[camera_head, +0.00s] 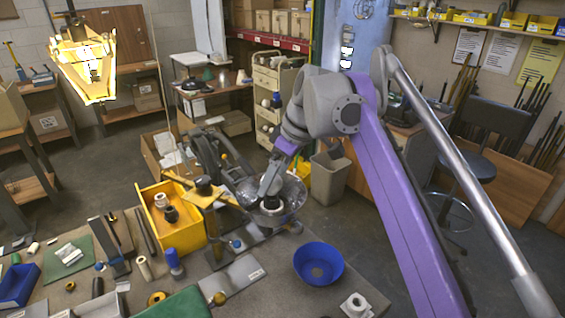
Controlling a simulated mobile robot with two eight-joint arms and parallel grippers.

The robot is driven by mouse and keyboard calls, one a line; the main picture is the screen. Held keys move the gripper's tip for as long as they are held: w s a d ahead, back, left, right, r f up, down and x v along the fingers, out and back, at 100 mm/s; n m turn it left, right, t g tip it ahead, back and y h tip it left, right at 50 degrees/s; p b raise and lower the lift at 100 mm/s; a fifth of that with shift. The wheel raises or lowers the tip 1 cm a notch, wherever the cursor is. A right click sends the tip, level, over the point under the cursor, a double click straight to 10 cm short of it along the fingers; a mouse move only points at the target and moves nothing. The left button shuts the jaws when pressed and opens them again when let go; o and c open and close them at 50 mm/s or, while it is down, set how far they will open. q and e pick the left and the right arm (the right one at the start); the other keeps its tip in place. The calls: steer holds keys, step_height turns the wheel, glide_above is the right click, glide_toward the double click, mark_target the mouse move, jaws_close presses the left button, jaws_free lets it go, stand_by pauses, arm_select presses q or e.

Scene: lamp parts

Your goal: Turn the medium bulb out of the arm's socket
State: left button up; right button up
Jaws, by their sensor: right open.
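A shiny, dish-shaped lamp shade (296,190) opens upward in the middle of the bench, near a dark jointed lamp arm (208,150). My right gripper (271,196) reaches down into the shade from above, at the end of my purple and grey arm. It is open, over a pale round part with a dark centre at the bottom of the shade. The gripper covers much of that part, so I cannot tell the medium bulb from the socket, or whether the fingers touch it. My left gripper is not in view.
A blue bowl (318,263) stands at the front right of the bench (262,300), near a white fitting (355,305). A yellow bin (184,238) with parts stands left of the shade. Several small parts lie at the left. Bare bench lies around the bowl.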

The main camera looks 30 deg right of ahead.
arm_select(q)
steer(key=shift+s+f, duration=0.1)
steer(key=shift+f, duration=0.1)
arm_select(e)
steer(key=shift+x, duration=1.5)
steer(key=c, duration=1.2)
steer(key=shift+r+n, duration=0.15)
steer(key=shift+n, duration=0.35)
steer(key=n+g+y+p, duration=0.1)
steer(key=n, duration=0.2)
steer(key=shift+w+p, duration=0.1)
steer(key=shift+p, duration=0.2)
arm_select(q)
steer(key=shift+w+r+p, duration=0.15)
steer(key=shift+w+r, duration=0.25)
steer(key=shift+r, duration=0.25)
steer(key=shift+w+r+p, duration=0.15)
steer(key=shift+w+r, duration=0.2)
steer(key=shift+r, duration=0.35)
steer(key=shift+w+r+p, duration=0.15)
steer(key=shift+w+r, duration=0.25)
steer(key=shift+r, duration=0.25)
arm_select(e)
steer(key=shift+n+g+y, duration=0.5)
steer(key=shift+n, duration=0.9)
